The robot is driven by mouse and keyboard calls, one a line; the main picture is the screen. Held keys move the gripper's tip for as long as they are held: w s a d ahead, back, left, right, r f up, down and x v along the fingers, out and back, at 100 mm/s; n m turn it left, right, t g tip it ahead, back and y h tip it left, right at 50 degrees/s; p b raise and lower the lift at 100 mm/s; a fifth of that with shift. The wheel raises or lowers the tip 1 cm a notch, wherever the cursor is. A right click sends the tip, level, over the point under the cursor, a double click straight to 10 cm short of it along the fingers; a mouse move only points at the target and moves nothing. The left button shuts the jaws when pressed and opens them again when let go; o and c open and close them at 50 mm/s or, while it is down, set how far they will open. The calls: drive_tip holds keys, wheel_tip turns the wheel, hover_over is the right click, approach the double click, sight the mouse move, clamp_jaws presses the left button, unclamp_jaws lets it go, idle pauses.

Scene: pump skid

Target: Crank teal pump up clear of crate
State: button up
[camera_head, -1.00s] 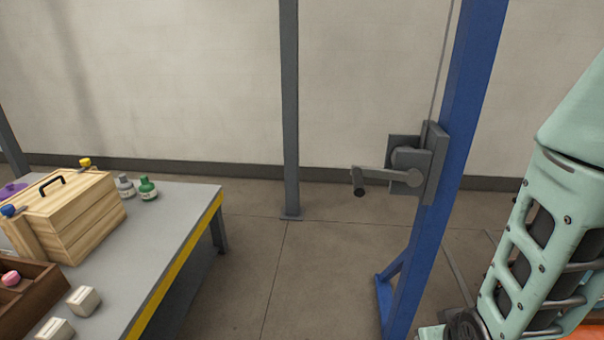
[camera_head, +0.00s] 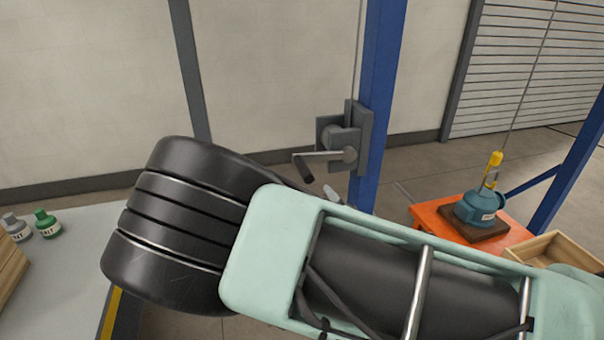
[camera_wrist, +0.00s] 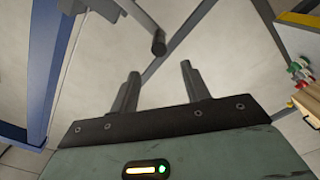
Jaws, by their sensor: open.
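The teal pump (camera_head: 478,208) sits upright on a dark brown base on an orange stand (camera_head: 432,217), under a yellow hook (camera_head: 492,165) on a cable. A wooden crate (camera_head: 555,247) is in front of it at right, partly hidden by my arm. The grey winch (camera_head: 345,132) is on the blue post, with its crank arm pointing left to a dark handle (camera_head: 303,168). In the wrist view, my gripper (camera_wrist: 160,76) is open and empty. The crank handle (camera_wrist: 158,43) shows beyond the fingertips, apart from them. My arm hides most of the gripper in the head view.
The blue post (camera_head: 383,90) stands right behind the winch. A grey table (camera_head: 60,270) with a yellow edge holds small bottles (camera_head: 45,222) at left. A grey wall column (camera_head: 190,70) stands behind. Open floor lies around the post.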

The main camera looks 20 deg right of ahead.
sight(306, 174)
drive_tip(key=w+p, duration=0.3)
drive_tip(key=w, duration=0.9)
drive_tip(key=shift+w, duration=0.4)
drive_tip(key=shift+c, duration=0.4)
clamp_jaws()
